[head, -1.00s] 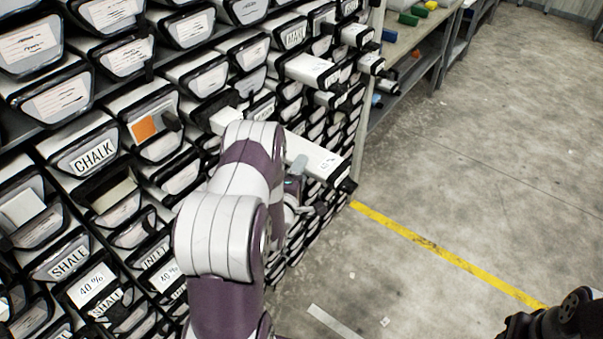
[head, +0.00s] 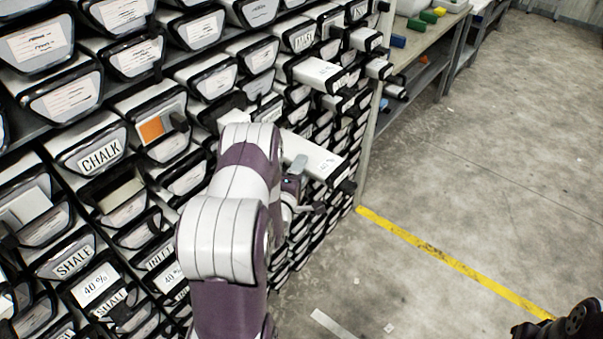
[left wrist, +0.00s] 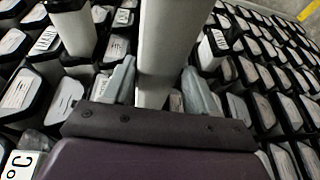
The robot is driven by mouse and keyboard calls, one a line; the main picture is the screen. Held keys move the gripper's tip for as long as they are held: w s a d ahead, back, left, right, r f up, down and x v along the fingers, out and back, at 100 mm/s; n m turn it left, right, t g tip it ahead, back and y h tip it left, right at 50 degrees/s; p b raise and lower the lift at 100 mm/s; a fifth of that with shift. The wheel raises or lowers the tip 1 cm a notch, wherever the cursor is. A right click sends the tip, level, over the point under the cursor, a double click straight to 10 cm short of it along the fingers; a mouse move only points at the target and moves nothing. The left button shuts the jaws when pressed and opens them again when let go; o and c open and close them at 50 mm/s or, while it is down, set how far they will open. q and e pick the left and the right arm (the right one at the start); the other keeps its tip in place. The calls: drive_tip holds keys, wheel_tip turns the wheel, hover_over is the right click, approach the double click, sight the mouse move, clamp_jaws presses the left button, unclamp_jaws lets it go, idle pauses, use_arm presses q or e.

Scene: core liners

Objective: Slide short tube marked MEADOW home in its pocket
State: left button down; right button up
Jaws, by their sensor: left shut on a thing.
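A long white tube (head: 312,154) with a black end cap sticks out of the rack in the head view, with a small dark label on top that I cannot read. My left gripper (head: 299,170) is shut on this tube along its outer part. In the left wrist view the white tube (left wrist: 166,40) passes between the two grey fingers of the left gripper (left wrist: 160,85). Its inner end and its pocket are hidden by my left arm and the neighbouring tubes. The word MEADOW is not readable in either view. My right gripper's fingers do not show.
The rack holds many black-framed tube ends, including one marked CHALK (head: 101,157) and one marked SHALE (head: 74,262). Another white tube (head: 316,72) juts out above the held one. A workbench (head: 408,40) stands beyond the rack. The floor (head: 480,150) at right is clear.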

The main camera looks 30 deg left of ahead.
use_arm(q)
drive_tip(key=a+b, duration=0.2)
drive_tip(key=a, duration=0.9)
drive_tip(key=shift+w+r+b, duration=0.15)
drive_tip(key=shift+w+b, duration=0.25)
drive_tip(key=shift+w, duration=0.05)
idle(3.6)
drive_tip(key=shift+a+r, duration=0.1)
drive_tip(key=shift+a, duration=0.05)
drive_tip(key=shift+c, duration=1.1)
unclamp_jaws()
drive_tip(key=f+b+v, duration=0.1)
drive_tip(key=b+v, duration=0.1)
drive_tip(key=v, duration=1)
drive_tip(key=shift+s+d+r, duration=0.25)
drive_tip(key=shift+s+r, duration=0.1)
